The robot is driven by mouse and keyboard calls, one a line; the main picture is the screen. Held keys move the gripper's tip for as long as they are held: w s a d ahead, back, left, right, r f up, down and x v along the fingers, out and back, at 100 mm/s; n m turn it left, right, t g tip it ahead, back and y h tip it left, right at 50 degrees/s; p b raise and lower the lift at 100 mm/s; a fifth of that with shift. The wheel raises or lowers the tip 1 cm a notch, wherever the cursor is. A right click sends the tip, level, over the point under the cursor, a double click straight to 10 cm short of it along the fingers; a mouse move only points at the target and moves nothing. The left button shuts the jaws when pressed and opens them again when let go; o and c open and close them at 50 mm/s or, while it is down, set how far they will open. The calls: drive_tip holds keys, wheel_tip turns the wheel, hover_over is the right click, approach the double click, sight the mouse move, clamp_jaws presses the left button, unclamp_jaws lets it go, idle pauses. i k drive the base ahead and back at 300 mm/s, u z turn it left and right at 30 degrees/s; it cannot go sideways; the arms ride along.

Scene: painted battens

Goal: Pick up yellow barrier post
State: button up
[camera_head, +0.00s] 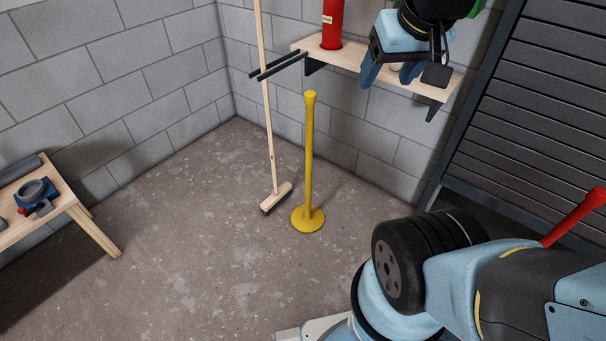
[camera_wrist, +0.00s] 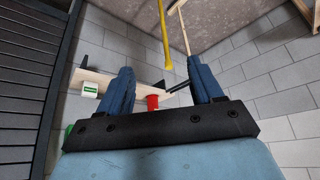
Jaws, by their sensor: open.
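The yellow barrier post (camera_head: 309,155) stands upright on its round base on the concrete floor, in front of the block wall. In the wrist view the post (camera_wrist: 164,35) shows upside down at the top, between and beyond my fingers; its base is cut off there. My gripper (camera_head: 391,78) is high at the upper right in the head view, in front of the wall shelf, apart from the post. In the wrist view my gripper (camera_wrist: 161,72) has its two blue fingers spread wide with nothing held between them.
A broom (camera_head: 268,120) leans at a dark two-prong rack (camera_head: 278,66), close left of the post. A wall shelf (camera_head: 350,58) carries a red cylinder (camera_head: 333,24). A wooden bench (camera_head: 62,195) stands left; a dark slatted shutter (camera_head: 530,110) is right. Floor in front is clear.

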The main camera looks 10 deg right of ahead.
sight(308, 218)
drive_tip(key=z, duration=0.85)
drive_tip(key=k, duration=1.35)
drive_tip(key=u, duration=1)
drive_tip(key=i, duration=1)
drive_tip(key=z, duration=0.1)
